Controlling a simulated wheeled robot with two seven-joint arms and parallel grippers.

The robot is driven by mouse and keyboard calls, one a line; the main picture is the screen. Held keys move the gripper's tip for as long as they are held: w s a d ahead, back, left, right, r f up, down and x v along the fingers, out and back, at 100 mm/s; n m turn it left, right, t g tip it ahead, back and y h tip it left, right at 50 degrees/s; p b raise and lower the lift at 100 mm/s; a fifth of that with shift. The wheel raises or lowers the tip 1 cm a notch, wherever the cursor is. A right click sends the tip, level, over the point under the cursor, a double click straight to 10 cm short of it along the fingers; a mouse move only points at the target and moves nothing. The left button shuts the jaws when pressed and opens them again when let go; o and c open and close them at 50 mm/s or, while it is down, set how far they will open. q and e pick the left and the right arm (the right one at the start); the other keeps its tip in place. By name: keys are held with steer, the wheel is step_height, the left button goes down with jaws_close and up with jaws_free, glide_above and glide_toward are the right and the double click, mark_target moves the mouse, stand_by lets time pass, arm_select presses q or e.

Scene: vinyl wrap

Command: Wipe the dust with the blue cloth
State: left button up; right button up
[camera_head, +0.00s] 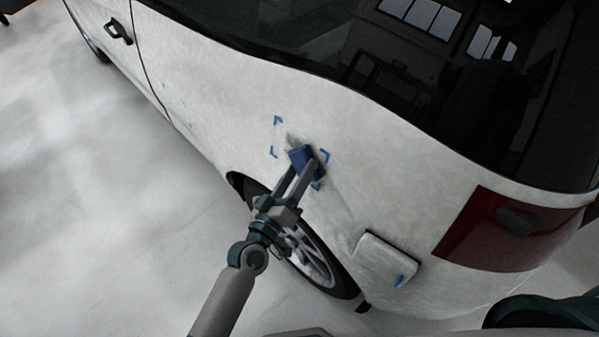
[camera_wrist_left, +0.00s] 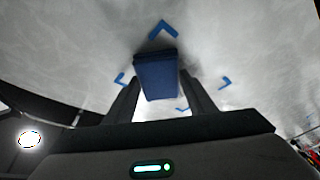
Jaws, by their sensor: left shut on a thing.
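My left gripper (camera_head: 296,178) reaches up to the white car's side panel (camera_head: 235,110) above the rear wheel. It is shut on a blue cloth (camera_head: 301,158), a small folded block between its fingers. The cloth also shows in the left wrist view (camera_wrist_left: 157,77), close against the panel; whether it touches all over cannot be told. Blue corner marks (camera_head: 326,154) frame this patch of panel. A faint grey smudge of dust (camera_head: 291,141) shows within the marks, just up and left of the cloth. The panel behind the cloth is hidden. My right gripper is not in view.
The rear wheel (camera_head: 312,262) lies below the marked patch. A square flap (camera_head: 386,257) with a blue tab is lower right, and a red tail light (camera_head: 500,230) is farther right. Dark windows are above. Pale floor (camera_head: 80,200) is open at left.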

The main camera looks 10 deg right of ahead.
mark_target(291, 155)
arm_select(q)
steer(key=shift+w+a, duration=0.1)
steer(key=shift+w, duration=0.05)
steer(key=shift+w+a+b, duration=0.3)
steer(key=shift+w+a, duration=0.85)
steer(key=shift+w, duration=0.3)
steer(key=shift+w+a+b, duration=0.5)
steer(key=shift+w+a, duration=0.8)
steer(key=shift+w, duration=0.25)
steer(key=shift+w+d+r+p, duration=0.1)
steer(key=shift+d+r+p, duration=0.05)
steer(key=shift+r+p, duration=0.3)
steer(key=shift+w+d+r+p, duration=0.1)
steer(key=shift+r+p, duration=0.25)
steer(key=shift+r, duration=0.1)
steer(key=shift+s+d, duration=0.1)
steer(key=shift+s, duration=0.05)
steer(key=shift+s+d+f+p, duration=0.1)
steer(key=shift+s+d+p, duration=0.25)
steer(key=shift+s+d, duration=0.35)
steer(key=shift+s+d+p, duration=0.35)
steer(key=shift+s+d, duration=0.1)
steer(key=shift+s, duration=0.4)
